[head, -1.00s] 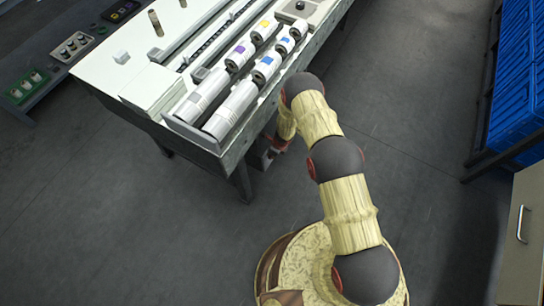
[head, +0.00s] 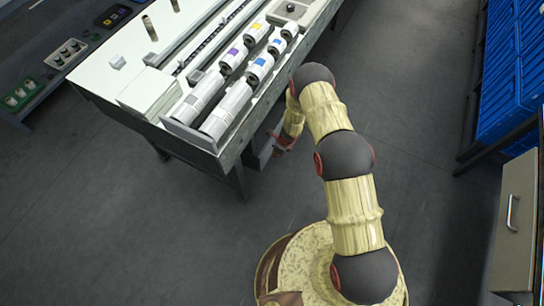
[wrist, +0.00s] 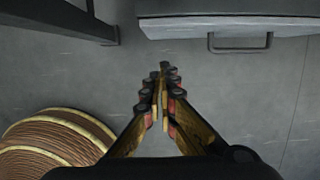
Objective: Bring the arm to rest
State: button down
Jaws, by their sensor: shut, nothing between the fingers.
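My gripper (wrist: 162,88) shows in the wrist view with its two fingers together at the tips and nothing between them. It points down at the bare grey floor. In the head view my gripper (head: 279,143) is small and partly dark, low beside the near right edge of the white machine table (head: 95,72). My arm bends from my round base up to a high elbow and back down to the gripper. The arm carries nothing.
Several printed rolls (head: 226,108) lie in a tray along the table's right side. Blue bins (head: 510,75) on a rack stand at the right. A drawer cabinet (head: 514,225) stands at the lower right; a drawer with a handle (wrist: 240,42) shows in the wrist view. Floor between is clear.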

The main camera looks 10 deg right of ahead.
jog(key=shift+p+v, duration=0.55)
jog(key=shift+v, duration=1.6)
